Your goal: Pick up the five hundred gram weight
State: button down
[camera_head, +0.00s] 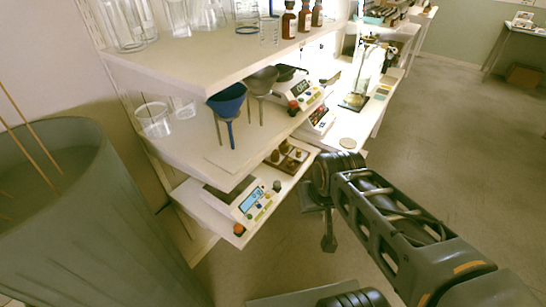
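A brown wooden block (289,159) sits on the lower shelf and holds several small brass-coloured weights (299,154). They are too small for me to read any marking, so I cannot tell which is the five hundred gram one. My arm reaches in from the lower right, and its wrist is just right of the lower shelf. My gripper (328,243) seems to hang below the wrist over the floor, to the right of and apart from the block. Its fingers are dark and seen from behind, so their opening is not clear.
A scale with a display (252,202) stands at the lower shelf's front. A blue funnel (228,103) and another scale (298,90) are on the middle shelf; glassware and brown bottles (289,22) are above. A large grey-green bin (85,225) fills the left. Floor on the right is open.

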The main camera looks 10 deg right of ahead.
aim_at(275, 157)
jog(key=u, duration=2.95)
jog(key=k, duration=1.05)
jog(key=z, duration=1.35)
jog(key=i, duration=1)
jog(key=u, duration=0.05)
